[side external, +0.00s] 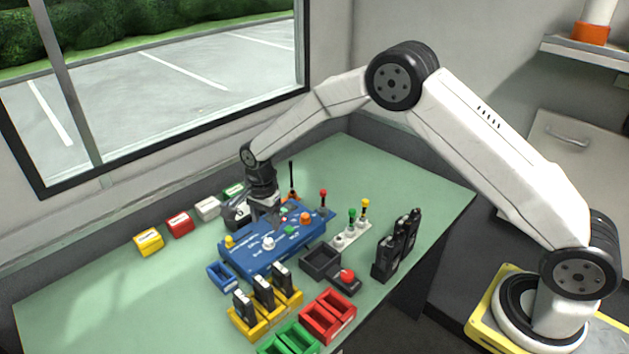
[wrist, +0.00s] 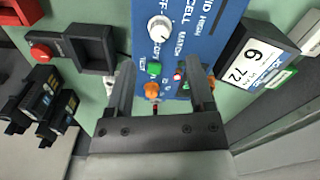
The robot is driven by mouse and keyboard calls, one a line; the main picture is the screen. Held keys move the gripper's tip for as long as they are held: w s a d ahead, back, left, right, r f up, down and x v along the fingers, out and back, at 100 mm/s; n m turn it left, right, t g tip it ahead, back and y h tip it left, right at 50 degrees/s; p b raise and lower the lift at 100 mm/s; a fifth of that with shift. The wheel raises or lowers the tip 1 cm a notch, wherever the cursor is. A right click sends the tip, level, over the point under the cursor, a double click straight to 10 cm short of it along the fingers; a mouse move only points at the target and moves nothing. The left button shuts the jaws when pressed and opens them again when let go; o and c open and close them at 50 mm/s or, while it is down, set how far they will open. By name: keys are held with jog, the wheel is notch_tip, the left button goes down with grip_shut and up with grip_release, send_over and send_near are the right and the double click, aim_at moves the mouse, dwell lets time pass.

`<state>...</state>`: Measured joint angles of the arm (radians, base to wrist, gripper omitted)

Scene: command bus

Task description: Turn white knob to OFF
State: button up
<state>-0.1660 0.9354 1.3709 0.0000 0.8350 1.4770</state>
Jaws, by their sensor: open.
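The white knob (side external: 268,242) stands on the front half of the blue panel (side external: 250,264). In the wrist view the white knob (wrist: 160,28) is at the top, beyond my fingertips, with printed lettering around it. Its exact pointer setting is too small to tell. My gripper (side external: 266,222) is over the back part of the panel, pointing down, behind the knob and apart from it. In the wrist view my gripper (wrist: 160,72) has its two fingers spread wide, with nothing held between them.
A green button (wrist: 154,70), an orange knob (wrist: 152,90) and a small red piece (wrist: 178,74) show between my fingers. A display box reading 6 72 (wrist: 255,62) stands beside the panel. A dark tray (side external: 320,261), a red-button box (side external: 345,281) and black handsets (side external: 396,248) stand right.

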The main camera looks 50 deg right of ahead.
aim_at(268, 240)
jog(key=shift+f, duration=3.1)
grip_shut()
